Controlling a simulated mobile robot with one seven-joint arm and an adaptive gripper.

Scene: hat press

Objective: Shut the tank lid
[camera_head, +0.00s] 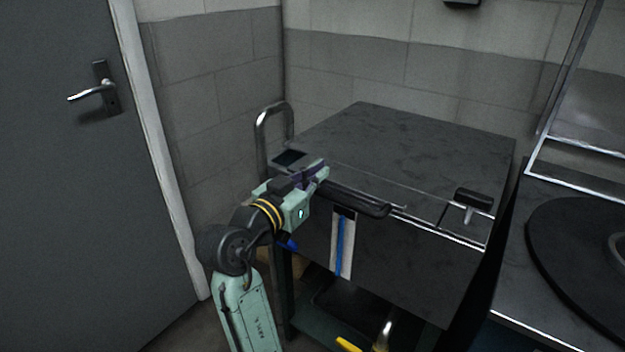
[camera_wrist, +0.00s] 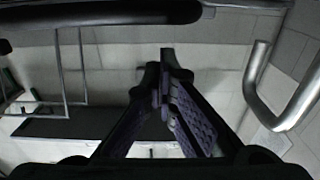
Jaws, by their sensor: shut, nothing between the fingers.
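The tank is the dark grey box in the middle of the head view, with a blue strip gauge (camera_head: 340,245) on its front. Its broad dark top panel (camera_head: 410,145), which looks like the lid, appears to lie roughly flat; I cannot tell whether it is fully down. A black bar handle (camera_head: 358,200) runs along the front edge and also crosses the top of the wrist view (camera_wrist: 100,14). My gripper (camera_head: 318,170) is at the handle's left end, above the tank's left front edge. Its fingers (camera_wrist: 163,85) are together and empty. Contact with the handle cannot be told.
A bent metal rail (camera_head: 273,110) stands at the tank's left and shows close by in the wrist view (camera_wrist: 260,95). A black knob (camera_head: 474,198) sits at the right front edge. A round black plate (camera_head: 575,250) and a metal frame (camera_head: 580,180) are to the right. A grey door (camera_head: 70,200) is at left.

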